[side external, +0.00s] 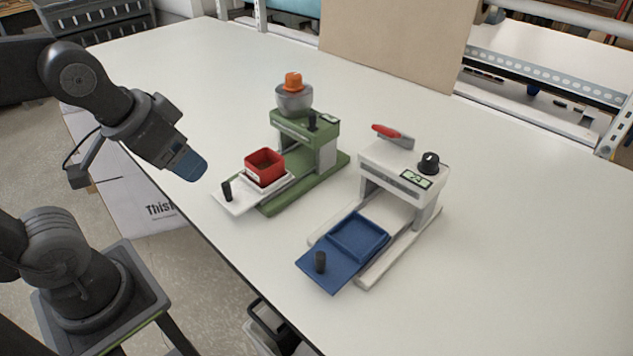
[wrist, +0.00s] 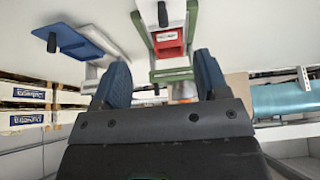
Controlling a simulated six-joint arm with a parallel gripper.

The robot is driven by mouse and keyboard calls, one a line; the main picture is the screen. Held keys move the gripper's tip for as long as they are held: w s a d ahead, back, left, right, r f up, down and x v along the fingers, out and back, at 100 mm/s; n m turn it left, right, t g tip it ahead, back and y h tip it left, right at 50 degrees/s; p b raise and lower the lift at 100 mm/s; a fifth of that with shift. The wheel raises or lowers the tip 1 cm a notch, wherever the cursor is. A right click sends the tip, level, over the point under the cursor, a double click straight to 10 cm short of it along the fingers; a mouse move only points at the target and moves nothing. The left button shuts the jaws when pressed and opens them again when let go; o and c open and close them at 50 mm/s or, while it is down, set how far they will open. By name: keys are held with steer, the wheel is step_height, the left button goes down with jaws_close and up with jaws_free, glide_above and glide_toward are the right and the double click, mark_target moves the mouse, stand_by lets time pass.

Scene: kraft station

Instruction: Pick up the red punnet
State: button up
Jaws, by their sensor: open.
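The red punnet (side external: 265,167) is a small open square tub. It sits on the white pulled-out tray (side external: 240,200) of the green machine (side external: 292,140), behind the tray's black knob. It also shows in the wrist view (wrist: 168,42), upside down in the picture, beyond my fingers. My gripper (side external: 190,168) is in the air to the left of the punnet, apart from it and higher than the tray. In the wrist view my gripper (wrist: 160,78) shows two blue fingers spread apart with nothing between them.
A white machine (side external: 400,175) with a blue pulled-out tray (side external: 335,262) stands to the right. An orange-topped grey bowl (side external: 294,97) sits on the green machine, and a red-handled item (side external: 392,135) on the white one. A brown board (side external: 398,45) stands behind. The table's right side is clear.

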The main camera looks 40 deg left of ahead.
steer(key=o, duration=0.4)
step_height(320, 180, up, 3)
steer(key=n+g, duration=0.6)
steer(key=n, duration=1.2)
glide_above(263, 160)
steer(key=s+d, duration=0.1)
steer(key=s, duration=0.1)
step_height(263, 160, down, 7)
steer(key=shift+w+d+f, duration=0.1)
steer(key=shift+f, duration=0.1)
steer(key=shift+w+d+f, duration=0.1)
steer(key=shift+d+f, duration=0.15)
steer(key=shift+f, duration=1.1)
steer(key=shift+w+d+f, duration=0.1)
steer(key=shift+d+f, duration=0.1)
steer(key=shift+f, duration=1.15)
